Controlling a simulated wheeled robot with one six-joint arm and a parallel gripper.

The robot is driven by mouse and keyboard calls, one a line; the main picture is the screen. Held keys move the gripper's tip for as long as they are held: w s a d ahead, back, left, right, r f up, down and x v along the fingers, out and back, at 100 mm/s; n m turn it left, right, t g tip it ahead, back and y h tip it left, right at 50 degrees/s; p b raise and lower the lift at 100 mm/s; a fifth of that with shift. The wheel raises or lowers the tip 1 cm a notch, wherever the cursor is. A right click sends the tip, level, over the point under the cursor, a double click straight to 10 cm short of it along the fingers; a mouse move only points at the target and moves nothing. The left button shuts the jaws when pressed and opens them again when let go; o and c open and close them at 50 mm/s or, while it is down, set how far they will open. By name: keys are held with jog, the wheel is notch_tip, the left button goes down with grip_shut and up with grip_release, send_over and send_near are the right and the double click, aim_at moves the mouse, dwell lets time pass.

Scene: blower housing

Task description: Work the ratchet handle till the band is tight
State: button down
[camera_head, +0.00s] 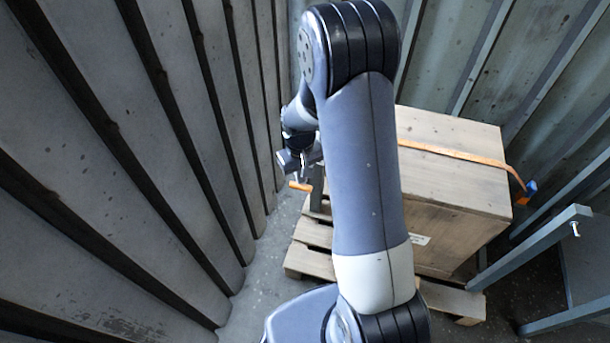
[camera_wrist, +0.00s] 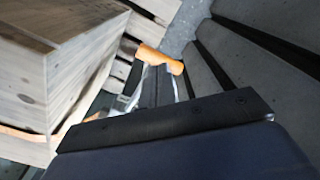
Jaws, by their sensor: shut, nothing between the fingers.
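The ratchet handle has an orange grip (camera_head: 300,186) and pale metal side arms. In the wrist view its orange grip (camera_wrist: 158,58) lies across the far end of my gripper (camera_wrist: 158,88), with the metal arms on both sides. My gripper is shut with nothing between its fingers; I cannot tell whether it touches the handle. In the head view my gripper (camera_head: 304,170) is just above the grip, left of the crate. The orange band (camera_head: 460,154) crosses the wooden crate's (camera_head: 455,190) top and hangs over its right edge. My arm hides the band's left part and the ratchet body.
The crate stands on a wooden pallet (camera_head: 305,258). A ribbed metal wall (camera_head: 170,130) rises close on the left, with a narrow strip of floor (camera_head: 262,270) between. A blue piece (camera_head: 530,188) is at the band's right end. A grey metal frame (camera_head: 530,245) stands at right.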

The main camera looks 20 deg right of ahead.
notch_tip(320, 180, down, 10)
jog(key=f+b, duration=0.1)
jog(key=b, duration=0.6)
notch_tip(320, 180, up, 12)
jog(key=p, duration=0.8)
notch_tip(320, 180, up, 5)
jog(key=p, duration=0.3)
jog(key=shift+p, duration=0.4)
jog(key=shift+f, duration=0.1)
